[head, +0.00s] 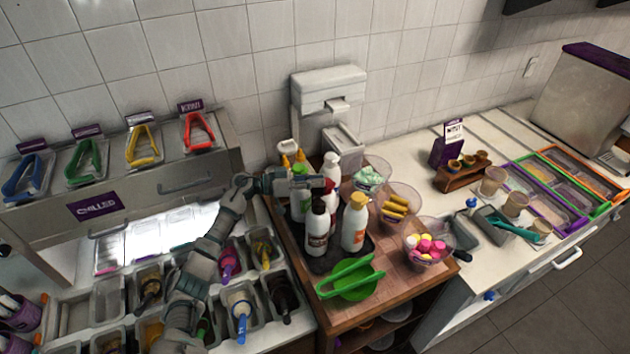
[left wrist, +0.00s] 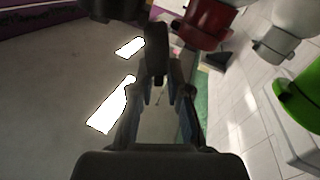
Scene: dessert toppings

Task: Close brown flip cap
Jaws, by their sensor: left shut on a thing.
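The brown bottle (head: 316,235), with a white label, stands upright on a dark tray (head: 357,259) on the wooden cart top. My left gripper (head: 314,183) reaches in level from the left, just above and behind this bottle's top. In the left wrist view, the fingers of my left gripper (left wrist: 159,82) come together on a small dark piece (left wrist: 157,48), which seems to be the brown flip cap. The fingers hide much of it, and I cannot tell its hinge angle. My right gripper is not in view.
A red bottle (left wrist: 206,22) is close to my fingers. A white bottle with a yellow cap (head: 355,226) stands right of the brown one. Green tongs (head: 350,277) lie in front. Cups of toppings (head: 398,207) stand to the right. Topping bins (head: 107,299) are at left.

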